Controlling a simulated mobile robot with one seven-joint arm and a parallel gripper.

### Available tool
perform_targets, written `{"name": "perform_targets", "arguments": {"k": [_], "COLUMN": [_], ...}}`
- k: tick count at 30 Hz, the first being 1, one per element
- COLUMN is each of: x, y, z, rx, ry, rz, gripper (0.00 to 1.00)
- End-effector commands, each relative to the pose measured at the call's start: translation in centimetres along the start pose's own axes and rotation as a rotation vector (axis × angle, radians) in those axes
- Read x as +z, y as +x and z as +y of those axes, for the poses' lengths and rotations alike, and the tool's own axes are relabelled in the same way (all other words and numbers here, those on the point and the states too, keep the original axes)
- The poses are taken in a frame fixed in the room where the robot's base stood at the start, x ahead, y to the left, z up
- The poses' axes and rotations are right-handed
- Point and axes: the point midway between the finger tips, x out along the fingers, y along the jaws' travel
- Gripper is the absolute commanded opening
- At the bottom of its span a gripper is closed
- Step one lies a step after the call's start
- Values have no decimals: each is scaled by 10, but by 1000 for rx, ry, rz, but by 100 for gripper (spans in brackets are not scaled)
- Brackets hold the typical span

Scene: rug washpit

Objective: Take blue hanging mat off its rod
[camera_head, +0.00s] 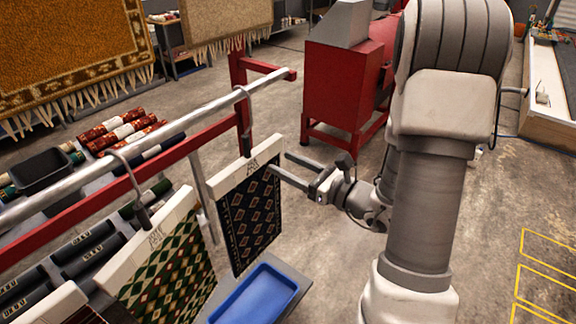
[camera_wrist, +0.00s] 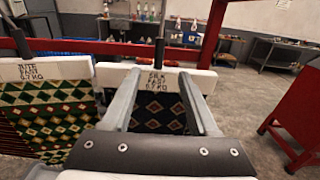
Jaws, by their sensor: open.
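The blue hanging mat (camera_head: 248,222) is dark blue with a diamond pattern. It hangs from a white header bar (camera_head: 232,172) on a dark hook (camera_head: 243,122) over the grey metal rod (camera_head: 205,112). In the wrist view its header (camera_wrist: 170,78) carries a label, and the blue cloth (camera_wrist: 158,112) shows between my fingers. My gripper (camera_head: 279,162) is open, its fingers pointing at the header from the right in the head view. In the wrist view the fingers (camera_wrist: 158,80) lie either side of the label. I cannot tell whether they touch the header.
A green diamond mat (camera_head: 165,265) hangs just left on the same rod. A blue tray (camera_head: 255,295) lies below. A red frame (camera_head: 240,95) runs behind the rod. A red machine (camera_head: 345,85) stands behind; the floor at right is open.

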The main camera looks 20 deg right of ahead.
Motion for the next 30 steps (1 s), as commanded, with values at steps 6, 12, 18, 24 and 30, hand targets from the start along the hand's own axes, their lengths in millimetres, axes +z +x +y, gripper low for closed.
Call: {"name": "perform_targets", "arguments": {"k": [6,12,18,24,30], "x": [0,0,0,0,0], "y": [17,34,50,66,82], "z": [1,1,2,1,2], "rx": [3,5,4,4,5], "ry": [0,-2,-1,-2,-3], "rz": [1,0,0,1,0], "gripper": [60,60,60,60,60]}}
